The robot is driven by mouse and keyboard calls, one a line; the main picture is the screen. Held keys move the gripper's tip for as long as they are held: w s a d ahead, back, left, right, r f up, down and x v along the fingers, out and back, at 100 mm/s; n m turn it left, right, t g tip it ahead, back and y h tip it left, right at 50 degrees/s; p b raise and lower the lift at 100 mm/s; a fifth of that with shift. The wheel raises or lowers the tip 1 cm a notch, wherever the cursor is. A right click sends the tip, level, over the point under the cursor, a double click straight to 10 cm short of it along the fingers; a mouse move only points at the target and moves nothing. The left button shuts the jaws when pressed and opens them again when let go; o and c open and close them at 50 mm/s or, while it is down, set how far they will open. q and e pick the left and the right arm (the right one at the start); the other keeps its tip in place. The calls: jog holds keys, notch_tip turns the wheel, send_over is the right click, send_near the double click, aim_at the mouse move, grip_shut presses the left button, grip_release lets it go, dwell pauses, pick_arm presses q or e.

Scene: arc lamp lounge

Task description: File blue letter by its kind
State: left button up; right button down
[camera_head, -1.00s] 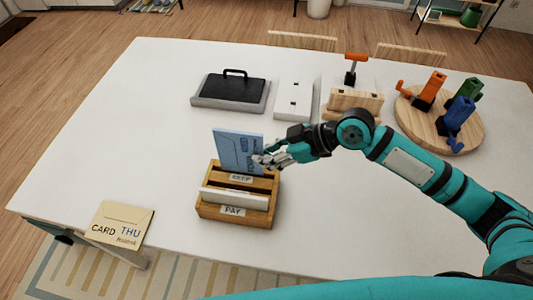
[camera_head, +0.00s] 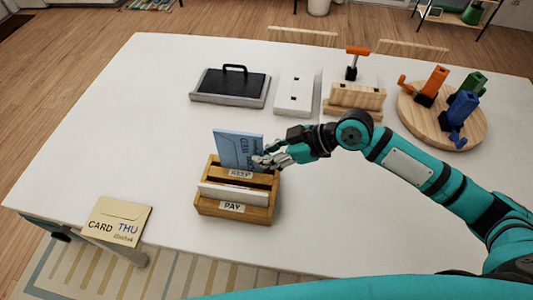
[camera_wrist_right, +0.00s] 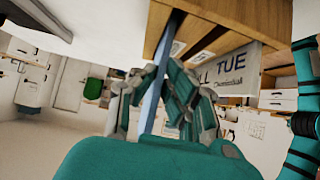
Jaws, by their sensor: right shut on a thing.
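The blue letter (camera_head: 232,150) stands upright and slightly tilted at the back of the wooden sorter (camera_head: 207,206), behind the KEEP label (camera_head: 240,174). Its lettering is upside down. Its bottom edge is hidden, so how deep it sits in the slot cannot be told. My right gripper (camera_head: 262,160) is shut on the letter's right edge. In the right wrist view, the fingers (camera_wrist_right: 158,95) pinch the thin blue letter (camera_wrist_right: 150,108) beneath the sorter's wood (camera_wrist_right: 205,38). A white letter (camera_head: 232,195) stands in the front PAY slot. My left gripper is not seen.
A cream envelope marked CARD THU (camera_head: 117,217) is at the table's front left edge. Behind the sorter are a black-topped tray (camera_head: 232,83), a white block (camera_head: 294,95), a wooden block (camera_head: 355,98) and a round board (camera_head: 412,118). The table's left side is clear.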

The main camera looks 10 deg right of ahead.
jog(key=shift+f, duration=0.2)
jog(key=c, duration=1.3)
grip_release()
jog(key=shift+c, duration=0.2)
jog(key=shift+r, duration=0.1)
jog(key=v, duration=1.2)
